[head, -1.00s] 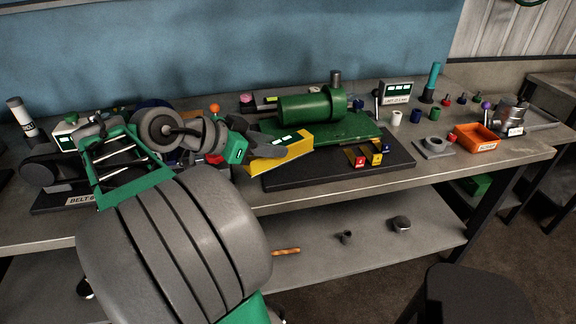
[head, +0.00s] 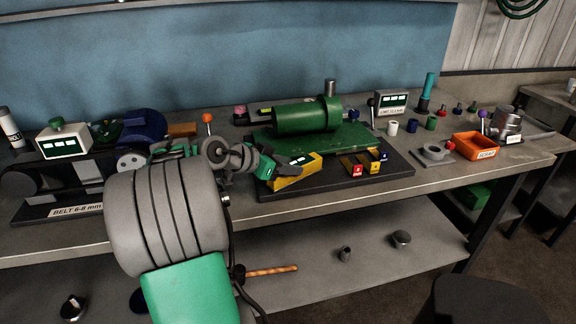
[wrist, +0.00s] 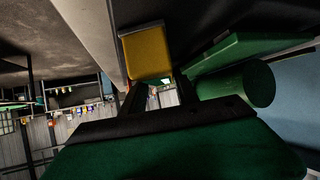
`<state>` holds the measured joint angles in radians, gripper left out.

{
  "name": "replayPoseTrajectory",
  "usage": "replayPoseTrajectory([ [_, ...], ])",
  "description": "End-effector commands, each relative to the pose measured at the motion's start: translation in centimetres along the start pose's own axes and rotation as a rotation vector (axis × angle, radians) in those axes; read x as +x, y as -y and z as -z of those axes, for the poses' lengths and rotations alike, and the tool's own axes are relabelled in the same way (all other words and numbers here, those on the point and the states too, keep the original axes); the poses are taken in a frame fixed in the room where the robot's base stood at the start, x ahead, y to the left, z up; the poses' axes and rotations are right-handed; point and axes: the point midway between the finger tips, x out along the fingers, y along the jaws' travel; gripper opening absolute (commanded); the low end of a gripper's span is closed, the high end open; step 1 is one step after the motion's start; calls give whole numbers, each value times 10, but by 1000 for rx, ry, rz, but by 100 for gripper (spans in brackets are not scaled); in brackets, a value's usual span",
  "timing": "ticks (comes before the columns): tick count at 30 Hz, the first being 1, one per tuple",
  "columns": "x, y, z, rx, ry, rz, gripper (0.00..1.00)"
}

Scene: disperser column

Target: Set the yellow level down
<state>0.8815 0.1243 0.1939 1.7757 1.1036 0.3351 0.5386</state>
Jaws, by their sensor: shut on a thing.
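The yellow level (head: 298,177) is a yellow block with a pale display on top. In the head view it is at the front left of the black base plate of the green machine. My gripper (head: 275,176) is shut on its left end. In the wrist view the level (wrist: 146,54) shows end-on beyond the fingers of my gripper (wrist: 160,92). I cannot tell whether the level touches the plate or hangs just above it.
The green cylinder machine (head: 308,115) stands behind the level. Small yellow blocks with coloured ends (head: 353,166) lie to its right. An orange bin (head: 476,146) and a grey ring block (head: 432,154) are farther right. A belt machine (head: 60,175) stands left.

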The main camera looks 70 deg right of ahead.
Motion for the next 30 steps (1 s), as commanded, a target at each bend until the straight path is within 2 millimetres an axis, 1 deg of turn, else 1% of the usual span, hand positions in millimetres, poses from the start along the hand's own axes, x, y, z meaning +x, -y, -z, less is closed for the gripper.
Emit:
replayPoseTrajectory([
  [5, -1, 0, 2, 3, -2, 2, 0],
  [8, 1, 0, -2, 3, -2, 1, 0],
  [9, 1, 0, -3, 2, -1, 1, 37],
  [17, 0, 0, -1, 1, -1, 1, 58],
  [23, 0, 0, -1, 1, -1, 1, 58],
  [26, -2, 0, 4, 2, -1, 1, 58],
  [29, -16, 1, 1, 1, -1, 5, 58],
  [30, -25, 2, 1, 1, -1, 6, 58],
])
